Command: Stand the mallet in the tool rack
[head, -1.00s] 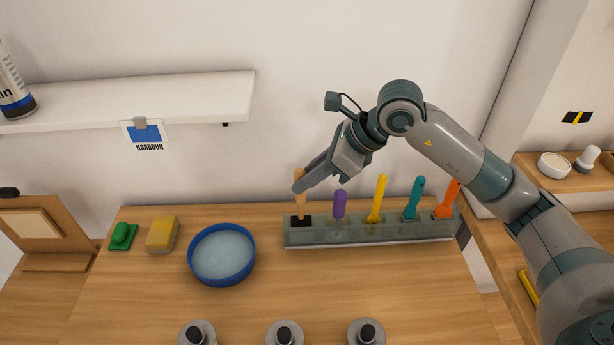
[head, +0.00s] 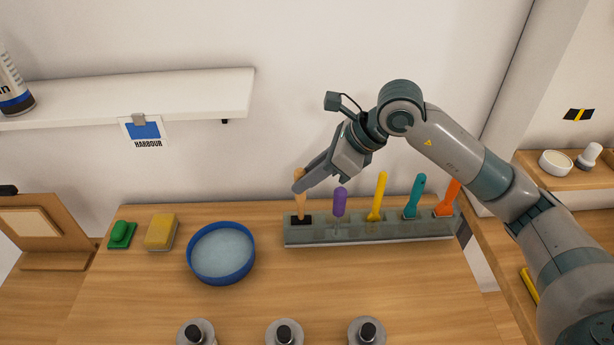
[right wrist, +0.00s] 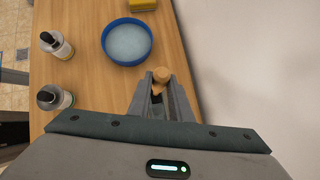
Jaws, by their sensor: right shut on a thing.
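The mallet (head: 300,203) stands upright with its wooden handle up and its black head down at the leftmost place of the tool rack (head: 370,232). My right gripper (head: 301,184) is shut on the upper part of the handle. The handle's top also shows between the fingers in the right wrist view (right wrist: 161,75). Whether the head rests on the floor of the slot cannot be told. The rack also holds a purple-handled tool (head: 340,202), a yellow one (head: 377,197), a teal one (head: 414,196) and an orange one (head: 447,199). My left gripper is not in view.
A blue bowl (head: 221,279) stands left of the rack. Several bottles (head: 284,334) line the near side. A white shelf (head: 190,95) hangs above. The table between bottles and rack is clear.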

